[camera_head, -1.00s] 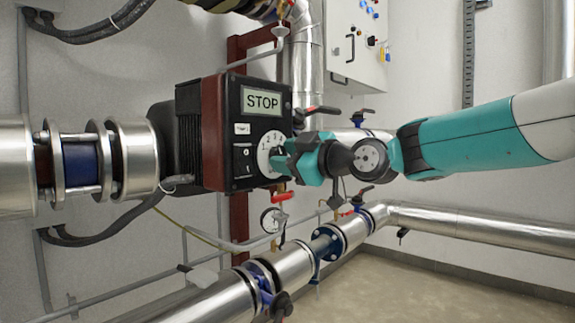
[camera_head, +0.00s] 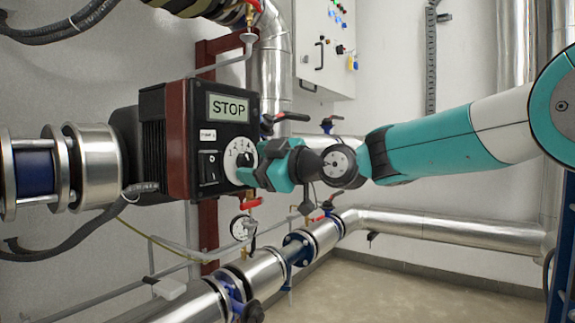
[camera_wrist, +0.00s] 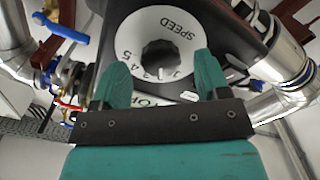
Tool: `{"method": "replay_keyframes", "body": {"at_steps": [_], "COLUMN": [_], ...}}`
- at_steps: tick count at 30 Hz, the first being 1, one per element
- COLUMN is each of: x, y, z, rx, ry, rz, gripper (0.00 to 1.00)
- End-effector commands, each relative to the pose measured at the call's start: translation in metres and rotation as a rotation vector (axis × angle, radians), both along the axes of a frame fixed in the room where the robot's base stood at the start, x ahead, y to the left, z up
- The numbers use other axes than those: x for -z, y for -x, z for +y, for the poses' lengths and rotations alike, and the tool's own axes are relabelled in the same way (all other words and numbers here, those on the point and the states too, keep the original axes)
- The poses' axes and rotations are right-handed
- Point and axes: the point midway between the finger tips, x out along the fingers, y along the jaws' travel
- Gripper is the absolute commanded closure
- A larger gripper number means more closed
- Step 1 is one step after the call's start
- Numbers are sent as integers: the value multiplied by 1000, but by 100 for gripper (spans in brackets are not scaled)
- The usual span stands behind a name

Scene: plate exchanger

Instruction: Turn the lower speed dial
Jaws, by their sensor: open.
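The speed dial (camera_head: 236,160) is a white numbered disc on the black front of a pump control box (camera_head: 180,140). In the wrist view the dial (camera_wrist: 140,28) shows upside down with "SPEED" printed on it and a black knob (camera_wrist: 160,58) in its middle. My gripper (camera_head: 258,168) is at the dial's face in the head view, covering its right part. In the wrist view my gripper (camera_wrist: 162,62) is open, one finger on each side of the knob. Gaps show between fingers and knob; whether the tips touch the dial is unclear.
A display (camera_head: 229,107) reading "STOP" is above the dial, with a black switch (camera_head: 208,166) to its left. A red-handled valve (camera_head: 250,204) and a gauge (camera_head: 241,228) are below. A steel pipe (camera_head: 440,227) runs behind my arm.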

Motion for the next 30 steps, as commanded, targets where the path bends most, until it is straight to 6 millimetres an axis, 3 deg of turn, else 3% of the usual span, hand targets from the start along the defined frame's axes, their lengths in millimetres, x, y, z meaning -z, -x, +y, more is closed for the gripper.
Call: {"method": "replay_keyframes", "body": {"at_steps": [18,24,30], "x": [0,0,0], "y": [85,100,103], "z": [-112,-129,-132], "rx": [6,3,1], "ry": [0,0,1], "rz": [2,2,2], "gripper": [31,31,31]}}
